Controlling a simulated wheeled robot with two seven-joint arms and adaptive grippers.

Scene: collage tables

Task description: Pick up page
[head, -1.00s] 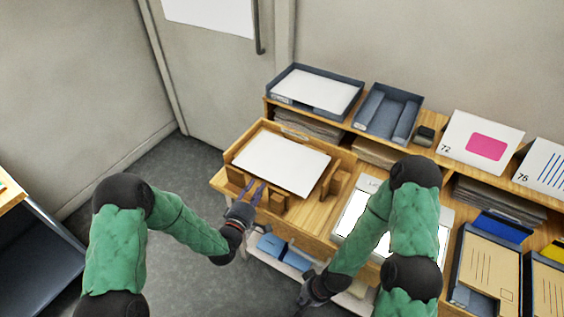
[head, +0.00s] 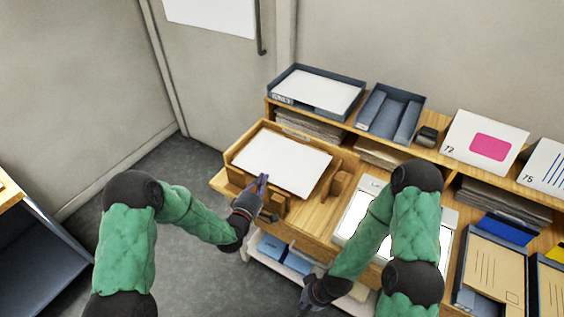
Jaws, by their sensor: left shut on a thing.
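A white page (head: 285,160) lies in the wooden holder (head: 235,178) on the left part of the wooden table. The fingertips partly cover that edge. My right gripper (head: 305,303) hangs low in front of the table's front edge, apart from the page; its fingers are hard to make out.
A grey tray with white paper (head: 322,115) and an empty grey tray (head: 365,119) stand on the raised shelf. Cards marked 72 (head: 456,146) and 75 (head: 530,178) stand to the right. A white lit panel (head: 351,219) lies right of the holder.

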